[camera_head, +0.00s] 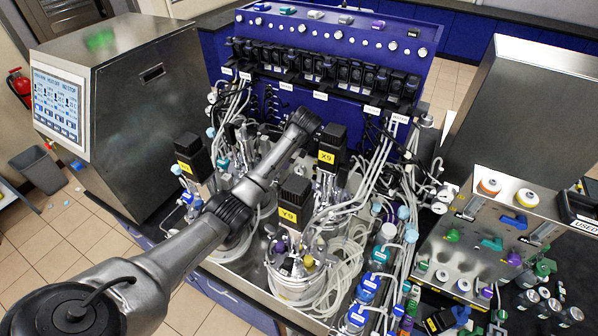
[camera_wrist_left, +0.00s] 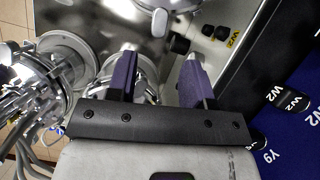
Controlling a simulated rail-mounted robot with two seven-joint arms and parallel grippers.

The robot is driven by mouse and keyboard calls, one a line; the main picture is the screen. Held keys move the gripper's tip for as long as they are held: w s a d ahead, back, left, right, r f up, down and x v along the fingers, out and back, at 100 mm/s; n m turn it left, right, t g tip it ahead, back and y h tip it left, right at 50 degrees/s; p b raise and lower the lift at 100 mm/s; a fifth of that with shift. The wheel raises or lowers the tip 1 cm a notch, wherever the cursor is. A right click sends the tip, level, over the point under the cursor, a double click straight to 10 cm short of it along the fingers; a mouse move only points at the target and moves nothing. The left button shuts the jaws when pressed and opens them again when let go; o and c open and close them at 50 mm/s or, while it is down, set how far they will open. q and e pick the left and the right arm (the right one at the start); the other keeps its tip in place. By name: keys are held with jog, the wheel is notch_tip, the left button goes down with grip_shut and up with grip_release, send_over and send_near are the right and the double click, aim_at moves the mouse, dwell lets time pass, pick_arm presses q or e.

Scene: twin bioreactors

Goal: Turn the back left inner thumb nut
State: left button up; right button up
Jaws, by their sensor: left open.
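My left arm reaches from the lower left of the head view to the middle of the bioreactors, its wrist (camera_head: 303,122) in front of the blue panel. The fingers are hidden there. In the wrist view my left gripper (camera_wrist_left: 160,62) is open, its two purple fingers apart over a steel vessel top. A silver clamp-like fitting (camera_wrist_left: 148,88) shows in the gap between and below the fingers. I cannot tell whether it is the back left inner thumb nut, and no nut can be singled out in the head view. My right gripper is not in view.
Black motors with yellow labels, including one right of the wrist (camera_head: 332,148) and one in front (camera_head: 294,200), crowd the vessels. Tubing bundles (camera_head: 375,180) run right of the wrist. The wrist view shows a metal-framed vessel (camera_wrist_left: 40,85) at left and a blue labelled panel (camera_wrist_left: 295,130) at right.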

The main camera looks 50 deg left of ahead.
pick_arm(q)
jog(key=shift+x, duration=3.55)
jog(key=shift+s+a, duration=0.1)
jog(key=shift+s, duration=0.05)
grip_shut()
